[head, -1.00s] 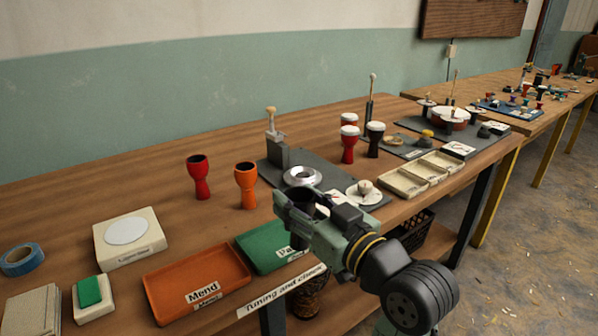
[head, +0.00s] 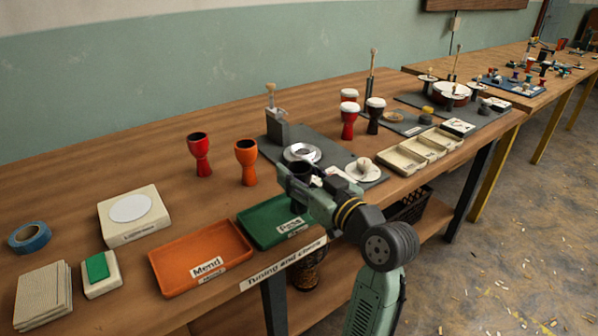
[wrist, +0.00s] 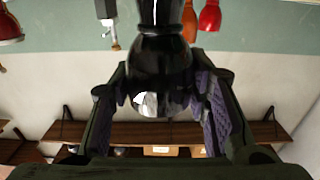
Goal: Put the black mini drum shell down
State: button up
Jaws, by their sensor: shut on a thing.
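My gripper (head: 297,181) is shut on the black mini drum shell (wrist: 162,60), which shows large and glossy between the two purple-padded fingers in the wrist view. In the head view the shell (head: 299,171) is mostly hidden by my gripper; its dark open rim shows. I cannot tell the shell's height above the bench.
A red shell (head: 200,157) and an orange shell (head: 246,163) stand left of the mat. The orange Mend tray (head: 170,270) looks empty. White-topped drums (head: 374,117) stand behind the mat. A cream divided tray (head: 420,150) is at right. Bare bench lies left of the red shell.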

jog(key=shift+f, duration=0.15)
jog(key=o, duration=1.3)
jog(key=shift+r, duration=0.3)
jog(key=b+v, duration=0.2)
jog(key=v, duration=1)
jog(key=shift+f, duration=0.1)
jog(key=shift+a, duration=0.1)
